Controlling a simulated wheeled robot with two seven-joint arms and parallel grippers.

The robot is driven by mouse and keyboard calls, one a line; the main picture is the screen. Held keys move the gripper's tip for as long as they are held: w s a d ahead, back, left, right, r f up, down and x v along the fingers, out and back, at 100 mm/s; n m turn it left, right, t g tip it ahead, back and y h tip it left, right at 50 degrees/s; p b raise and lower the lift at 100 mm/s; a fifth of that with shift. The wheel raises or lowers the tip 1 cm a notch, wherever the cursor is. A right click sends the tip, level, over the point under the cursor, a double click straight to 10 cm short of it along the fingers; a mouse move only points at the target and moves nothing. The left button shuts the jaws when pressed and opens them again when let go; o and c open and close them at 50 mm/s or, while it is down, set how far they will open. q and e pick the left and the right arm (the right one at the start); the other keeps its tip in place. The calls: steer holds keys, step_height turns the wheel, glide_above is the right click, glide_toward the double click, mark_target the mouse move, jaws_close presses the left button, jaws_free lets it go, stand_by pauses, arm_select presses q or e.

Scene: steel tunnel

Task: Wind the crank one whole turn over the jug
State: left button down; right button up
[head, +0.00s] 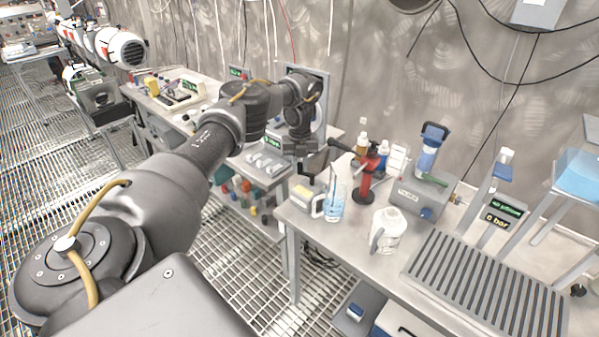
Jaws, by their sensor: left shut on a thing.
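A red crank device (367,178) stands upright on the steel bench. Its black crank handle (341,146) points left and up from the red top. My left gripper (318,163) reaches in from the left and is shut at the end of this handle. The exact contact is small and partly hidden by the dark fingers. A whitish jug (388,232) with a side handle stands upright on the bench, in front of the red device and a little to its right. My right gripper is not in view.
A blue cup (334,204) with a stick in it stands left of the jug. Bottles (361,145) and a grey box unit (418,196) stand behind. A slatted rack (485,285) fills the bench's right. Bare bench (340,250) shows in front of the jug.

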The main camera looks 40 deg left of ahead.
arm_select(q)
steer(key=m, duration=0.1)
steer(key=w+m+b, duration=0.1)
steer(key=shift+a+m, duration=0.15)
steer(key=shift+m, duration=0.15)
steer(key=shift+w+m, duration=0.25)
steer(key=shift+m, duration=0.4)
steer(key=shift+w+m, duration=0.2)
steer(key=shift+m, duration=0.45)
steer(key=c, duration=1.3)
jaws_free()
steer(key=shift+r, duration=0.1)
